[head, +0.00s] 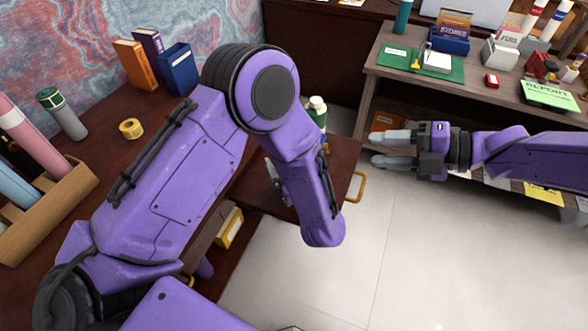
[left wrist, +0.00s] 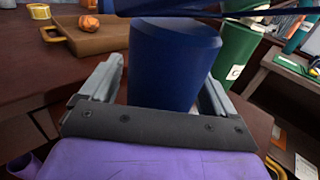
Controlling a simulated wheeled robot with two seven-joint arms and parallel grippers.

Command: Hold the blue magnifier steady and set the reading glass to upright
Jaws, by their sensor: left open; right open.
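In the left wrist view a blue cylinder (left wrist: 172,65), apparently the body of the blue magnifier, stands between the fingers of my left gripper (left wrist: 160,82). The gripper is open, with a finger on each side of it. A dark blue flat part (left wrist: 205,10) crosses above the cylinder at the top edge. It may be the reading glass, but its tilt cannot be told. In the head view my own left arm hides the magnifier and most of the left gripper. My right gripper (head: 378,148) is open and empty over the floor gap, pointing left.
A green bottle (head: 317,108) with a white cap stands close by; a green container also shows beside the cylinder (left wrist: 236,52). A yellow-handled drawer is pulled out. A shelf desk (head: 470,85) with stationery stands at right.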

